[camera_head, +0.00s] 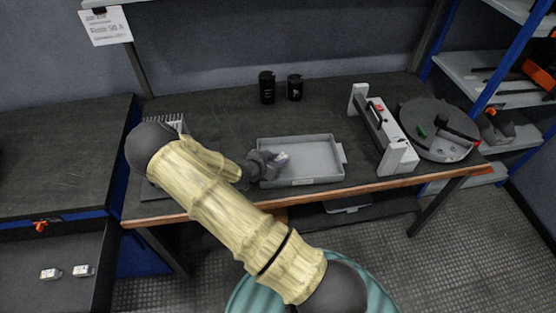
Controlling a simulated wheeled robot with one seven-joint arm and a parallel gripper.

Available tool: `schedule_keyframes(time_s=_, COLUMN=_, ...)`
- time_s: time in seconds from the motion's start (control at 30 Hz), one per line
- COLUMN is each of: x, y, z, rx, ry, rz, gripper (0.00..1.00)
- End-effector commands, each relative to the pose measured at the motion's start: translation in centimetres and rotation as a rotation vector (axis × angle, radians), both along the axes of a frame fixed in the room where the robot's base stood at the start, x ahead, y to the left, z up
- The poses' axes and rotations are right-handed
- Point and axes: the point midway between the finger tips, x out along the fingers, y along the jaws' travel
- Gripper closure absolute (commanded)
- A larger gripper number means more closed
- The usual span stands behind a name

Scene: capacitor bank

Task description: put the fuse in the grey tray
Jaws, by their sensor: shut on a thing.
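The grey tray (318,162) sits on the dark workbench near its front edge, and the bare part of its floor shows to the right. My gripper (277,163) is over the left part of the tray. It is shut on a small pale fuse (283,157), which shows at the fingertips. I cannot tell whether the fuse touches the tray floor. My arm hides part of the bench left of the tray.
Two black cylinders (267,87) stand behind the tray. A white-ended device (400,155) and a round grey turntable (436,128) stand at the right. Two small pale pieces (83,270) lie on a lower surface at left. A finned block (165,122) is partly behind my arm.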

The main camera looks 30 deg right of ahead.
Motion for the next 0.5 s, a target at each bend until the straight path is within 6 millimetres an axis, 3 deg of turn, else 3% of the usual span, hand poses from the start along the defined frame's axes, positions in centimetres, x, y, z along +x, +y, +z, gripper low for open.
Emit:
schedule_keyframes(time_s=0.37, x=-0.10, y=-0.45, z=-0.44, rx=-0.001, ry=-0.001, rz=-0.009, gripper=0.99)
schedule_keyframes(time_s=0.4, x=-0.10, y=-0.45, z=-0.34, rx=0.000, ry=-0.001, rz=-0.009, gripper=0.67)
schedule_keyframes(time_s=0.5, x=-0.09, y=-0.41, z=-0.32, rx=0.000, ry=-0.001, rz=-0.007, gripper=0.53)
